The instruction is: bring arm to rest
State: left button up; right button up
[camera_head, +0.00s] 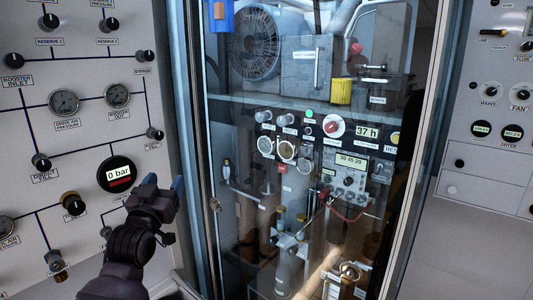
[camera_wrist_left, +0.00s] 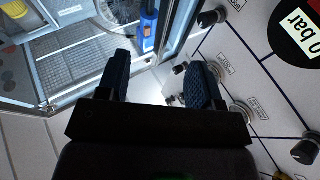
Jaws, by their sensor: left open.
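My left gripper (camera_head: 163,190) is in front of the left panel's lower right edge, beside the round black gauge (camera_head: 118,175) that reads "0 bar". In the left wrist view its two dark blue padded fingers (camera_wrist_left: 163,85) stand apart with nothing between them. Part of the "0 bar" gauge also shows at the upper right there. The left panel (camera_head: 85,75) carries black knobs, dials and printed lines. My right gripper is not in either view.
A glass-fronted cabinet (camera_head: 205,150) with a fan (camera_head: 255,45), gauges and pipes stands in the middle. A blue object (camera_head: 220,15) is at its top left. A right panel (camera_head: 480,160) has knobs and displays.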

pick_arm(q)
jog(key=s+a+f+g+y, duration=0.1)
jog(key=s+f+g, duration=0.4)
jog(key=s+f, duration=1.2)
jog(key=s+a+f+g+y, duration=0.1)
jog(key=s+a+f+g, duration=0.2)
jog(key=s+f, duration=1.3)
notch_tip(320, 180, down, 7)
jog(key=shift+s+f+n+g, duration=0.1)
jog(key=shift+s+n+g, duration=0.25)
jog(key=shift+g, duration=0.55)
